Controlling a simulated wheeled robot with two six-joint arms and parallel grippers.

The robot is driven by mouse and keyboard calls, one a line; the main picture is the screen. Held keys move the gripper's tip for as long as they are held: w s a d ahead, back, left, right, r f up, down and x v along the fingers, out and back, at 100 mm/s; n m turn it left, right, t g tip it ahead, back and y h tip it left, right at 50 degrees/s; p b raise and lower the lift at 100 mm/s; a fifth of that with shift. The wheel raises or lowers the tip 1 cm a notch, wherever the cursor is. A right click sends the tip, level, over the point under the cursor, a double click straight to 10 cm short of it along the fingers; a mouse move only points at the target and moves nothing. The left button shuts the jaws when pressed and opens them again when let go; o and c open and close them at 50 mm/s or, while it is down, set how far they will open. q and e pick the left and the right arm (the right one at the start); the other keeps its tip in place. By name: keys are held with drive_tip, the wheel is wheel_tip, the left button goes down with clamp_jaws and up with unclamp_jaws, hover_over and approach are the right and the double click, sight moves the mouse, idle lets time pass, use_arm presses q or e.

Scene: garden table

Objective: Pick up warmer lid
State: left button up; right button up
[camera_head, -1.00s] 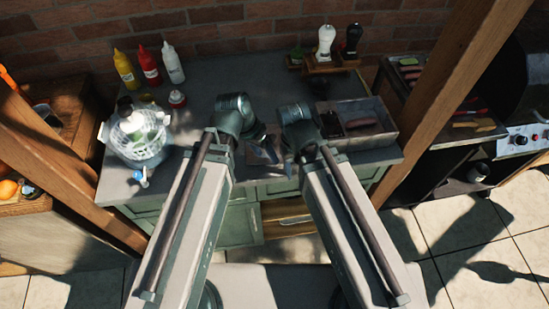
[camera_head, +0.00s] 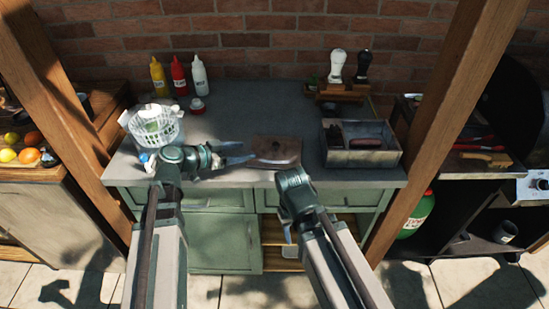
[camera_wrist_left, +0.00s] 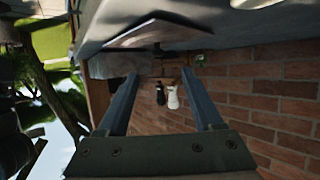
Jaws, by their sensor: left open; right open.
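A brown, flat lid-like thing with a small knob on top (camera_head: 277,151) lies on the grey counter near its front edge, probably the warmer lid. My left gripper (camera_head: 240,154) is open and empty just left of it, with its fingers pointing right toward it. In the left wrist view the two fingers (camera_wrist_left: 160,102) are spread apart, and a dark edge-on shape between them may be the lid. My right gripper (camera_head: 288,232) hangs low in front of the counter, mostly hidden by its own wrist; no held object shows.
A white basket (camera_head: 155,126) stands left on the counter (camera_head: 245,110), with sauce bottles (camera_head: 178,75) behind it. A grey box (camera_head: 362,157) with dark items stands right of the lid. Shakers on a wooden stand (camera_head: 345,92) are at the back. Wooden posts flank the counter.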

use_arm(q)
drive_tip(key=b, duration=0.3)
approach(274, 144)
drive_tip(key=w+d+f, duration=0.2)
drive_tip(key=shift+w+d+f, duration=0.25)
drive_tip(key=shift+w+f, duration=0.05)
drive_tip(key=shift+w, duration=0.05)
drive_tip(key=shift+w+d+f, duration=0.15)
drive_tip(key=shift+w+d, duration=0.45)
drive_tip(key=shift+d, duration=0.3)
drive_tip(key=b+x, duration=0.1)
drive_tip(key=x, duration=0.3)
drive_tip(key=shift+d, duration=0.25)
drive_tip(key=shift+c, duration=0.5)
clamp_jaws()
drive_tip(key=shift+r, duration=0.25)
